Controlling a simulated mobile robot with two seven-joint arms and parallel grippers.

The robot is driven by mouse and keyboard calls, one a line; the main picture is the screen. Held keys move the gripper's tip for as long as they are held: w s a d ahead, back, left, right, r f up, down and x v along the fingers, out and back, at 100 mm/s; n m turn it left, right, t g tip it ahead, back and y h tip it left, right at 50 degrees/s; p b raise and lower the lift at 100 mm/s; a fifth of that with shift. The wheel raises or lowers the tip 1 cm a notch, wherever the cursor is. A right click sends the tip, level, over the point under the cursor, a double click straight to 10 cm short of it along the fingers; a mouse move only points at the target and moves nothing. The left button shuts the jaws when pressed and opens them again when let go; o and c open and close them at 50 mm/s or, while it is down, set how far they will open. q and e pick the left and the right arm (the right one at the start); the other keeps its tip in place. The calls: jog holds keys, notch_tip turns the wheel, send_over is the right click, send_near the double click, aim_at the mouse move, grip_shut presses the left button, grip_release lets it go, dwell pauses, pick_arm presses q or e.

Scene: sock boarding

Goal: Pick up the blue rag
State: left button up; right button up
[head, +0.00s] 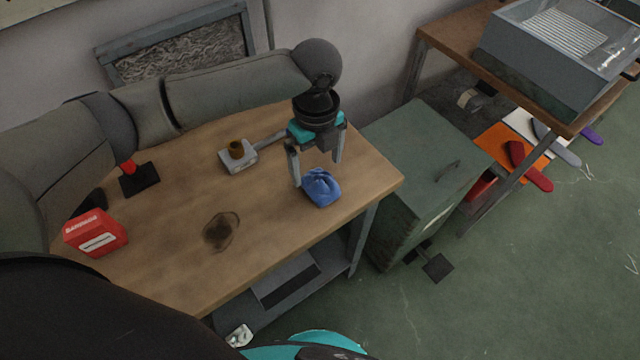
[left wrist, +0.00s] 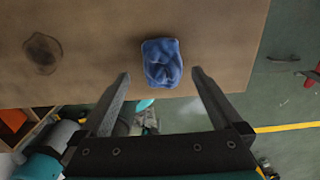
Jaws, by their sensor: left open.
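The blue rag (head: 322,190) lies crumpled on the wooden tabletop (head: 165,275), near its right end. My left gripper (head: 318,171) points down from above the table with its two fingers spread and nothing between them. It is close to the rag, on the rag's far side in the head view. In the left wrist view, the rag (left wrist: 161,62) lies just beyond the open fingertips (left wrist: 160,75), in line with the gap between them. The rag appears apart from both fingers. My right gripper is not in view.
A grey device with a brown cylinder (head: 238,155) stands left of my left gripper. A red box (head: 95,234) and a black stand with a red top (head: 138,180) are farther left. A dark stain (head: 220,231) marks the table. A green cabinet (head: 425,165) stands beyond the right edge.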

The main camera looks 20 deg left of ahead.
aim_at(320, 179)
pick_arm(q)
jog(key=f, duration=0.1)
jog(key=f+b, duration=0.1)
jog(key=f, duration=0.3)
jog(key=shift+s+d, duration=0.15)
jog(key=shift+d, duration=0.2)
jog(key=shift+c, duration=0.8)
jog(key=shift+r, duration=0.1)
jog(key=c, duration=1.1)
jog(key=shift+c, duration=0.2)
notch_tip(320, 179, up, 20)
jog(key=p, duration=0.5)
jog(key=s+a+r+n, duration=0.1)
jog(key=s+a+n, duration=0.1)
jog(key=n, duration=1)
jog(key=s+a+n+b, duration=0.1)
jog(key=s+a+n, duration=0.1)
jog(key=n, duration=1.1)
jog(key=shift+s+r+n, duration=0.3)
jog(key=shift+s+r, duration=0.05)
jog(key=shift+s, duration=0.35)
